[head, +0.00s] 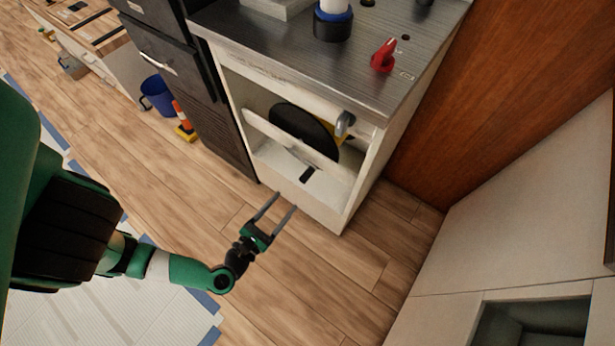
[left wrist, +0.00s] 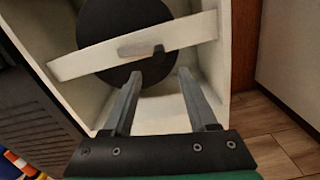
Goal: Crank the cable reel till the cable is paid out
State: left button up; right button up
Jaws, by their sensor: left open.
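The cable reel is a large black disc (head: 303,128) inside the open white cabinet; it also shows in the left wrist view (left wrist: 120,22). A slanted white bar crosses in front of it (head: 275,134). A grey crank arm with a black handle (head: 307,174) sticks out at the bar; the handle also shows in the left wrist view (left wrist: 158,51). My left gripper (head: 286,201) is open and empty, in front of the cabinet. Its fingers point at the reel, with the handle ahead between them, apart from it. The cable cannot be made out. My right gripper is out of view.
The white cabinet's side walls (head: 367,182) bound the opening. A grey countertop (head: 290,50) above carries a red handle (head: 383,56) and a blue-and-white cylinder (head: 333,20). The wood floor in front is clear.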

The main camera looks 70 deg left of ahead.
aim_at(302, 181)
pick_arm(q)
jog(key=b+x, duration=0.2)
jog(key=x, duration=0.9)
jog(key=shift+s+a, duration=0.1)
jog(key=shift+s, duration=0.05)
grip_shut()
dwell(1.2)
